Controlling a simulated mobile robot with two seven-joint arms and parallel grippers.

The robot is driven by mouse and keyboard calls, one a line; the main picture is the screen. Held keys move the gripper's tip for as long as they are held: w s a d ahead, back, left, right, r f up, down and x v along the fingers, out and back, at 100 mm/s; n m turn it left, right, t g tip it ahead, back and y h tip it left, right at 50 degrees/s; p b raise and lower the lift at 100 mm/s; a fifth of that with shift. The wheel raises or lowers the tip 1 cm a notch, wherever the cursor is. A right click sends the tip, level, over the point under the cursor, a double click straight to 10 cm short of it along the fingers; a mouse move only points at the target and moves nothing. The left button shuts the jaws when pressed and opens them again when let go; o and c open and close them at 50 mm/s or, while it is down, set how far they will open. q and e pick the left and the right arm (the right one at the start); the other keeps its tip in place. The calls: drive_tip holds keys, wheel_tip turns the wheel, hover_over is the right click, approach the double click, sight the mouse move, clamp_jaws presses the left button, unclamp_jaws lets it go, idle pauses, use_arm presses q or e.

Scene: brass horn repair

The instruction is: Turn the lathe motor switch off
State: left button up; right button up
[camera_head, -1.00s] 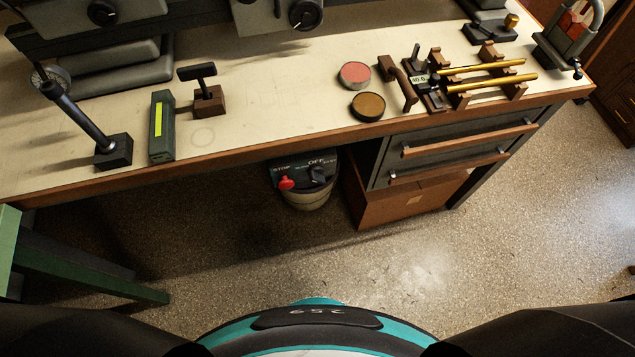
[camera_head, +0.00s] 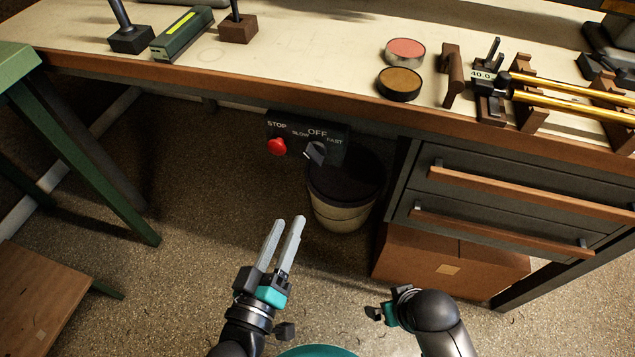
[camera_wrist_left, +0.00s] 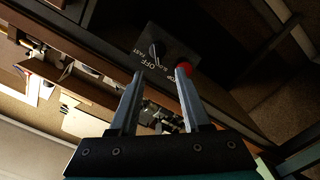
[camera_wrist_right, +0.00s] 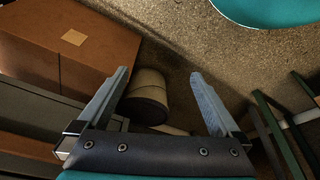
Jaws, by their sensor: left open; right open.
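The dark switch panel (camera_head: 268,130) is mounted under the bench's front edge, marked STOP, SLOW, OFF and FAST. It carries a black rotary knob (camera_head: 316,152) and, to its left, a red stop button (camera_head: 277,146). I cannot tell for sure which mark the knob points at. In the left wrist view the knob (camera_wrist_left: 156,52) and red button (camera_wrist_left: 184,69) show beyond the fingertips. My left gripper (camera_head: 289,219) is open and empty, below the panel and apart from it. My right gripper (camera_wrist_right: 158,74) is open and empty; its fingers are hard to see in the head view.
A bin (camera_head: 341,214) stands under the panel. A drawer unit (camera_head: 415,176) and a cardboard box (camera_head: 440,262) are to its right. The wooden bench edge (camera_head: 220,97) runs above the panel. A green stand (camera_head: 100,160) is at left. The floor between is clear.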

use_arm(q)
drive_tip(key=b, duration=0.4)
approach(312, 161)
drive_tip(key=x, duration=0.7)
drive_tip(key=shift+w, duration=0.4)
drive_tip(key=shift+b+x, duration=0.5)
drive_tip(key=shift+x, duration=0.45)
use_arm(e)
wheel_tip(312, 161, up, 9)
drive_tip(key=w+a+t, duration=0.1)
drive_tip(key=w+t, duration=0.1)
drive_tip(key=shift+w+a+t+y, duration=0.2)
drive_tip(key=shift+a+t+y, duration=0.1)
drive_tip(key=shift+y, duration=0.1)
drive_tip(key=shift+f, duration=0.1)
use_arm(q)
drive_tip(key=shift+s, duration=0.1)
clamp_jaws()
